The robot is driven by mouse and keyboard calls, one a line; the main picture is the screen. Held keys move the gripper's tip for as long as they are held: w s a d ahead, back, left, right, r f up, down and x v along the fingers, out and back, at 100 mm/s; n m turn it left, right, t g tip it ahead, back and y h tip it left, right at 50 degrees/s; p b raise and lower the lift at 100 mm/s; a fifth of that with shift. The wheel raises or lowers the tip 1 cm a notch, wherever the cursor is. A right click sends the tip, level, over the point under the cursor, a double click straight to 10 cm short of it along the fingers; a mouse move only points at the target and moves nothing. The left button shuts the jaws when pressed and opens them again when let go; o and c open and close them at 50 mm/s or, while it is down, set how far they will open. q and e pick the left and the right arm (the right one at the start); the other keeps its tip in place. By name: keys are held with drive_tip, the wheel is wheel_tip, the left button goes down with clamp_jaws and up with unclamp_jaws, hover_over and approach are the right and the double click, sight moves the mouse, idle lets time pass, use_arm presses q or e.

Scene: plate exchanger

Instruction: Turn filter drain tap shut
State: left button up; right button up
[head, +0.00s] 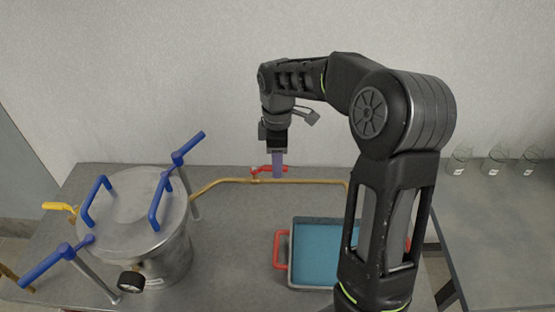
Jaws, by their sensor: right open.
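A tap with a red handle (263,170) sits on the brass pipe (225,182), which runs right from the steel filter vessel (158,255) along the table. My right gripper (278,172) points down at the tap from above, its fingers just beside or over the right part of the red handle. It is open. The fingers partly cover the handle, and I cannot tell whether they touch it. My left gripper is not in view.
The vessel has blue handles (97,198), a black gauge (131,281) and a yellow-handled valve (60,208). A blue tray (318,219) with red handles stands at front centre, partly behind my right arm. Glass flasks (496,161) stand on the right table.

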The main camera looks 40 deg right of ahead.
drive_tip(key=shift+f, duration=0.15)
drive_tip(key=shift+c, duration=0.4)
clamp_jaws()
idle(1.0)
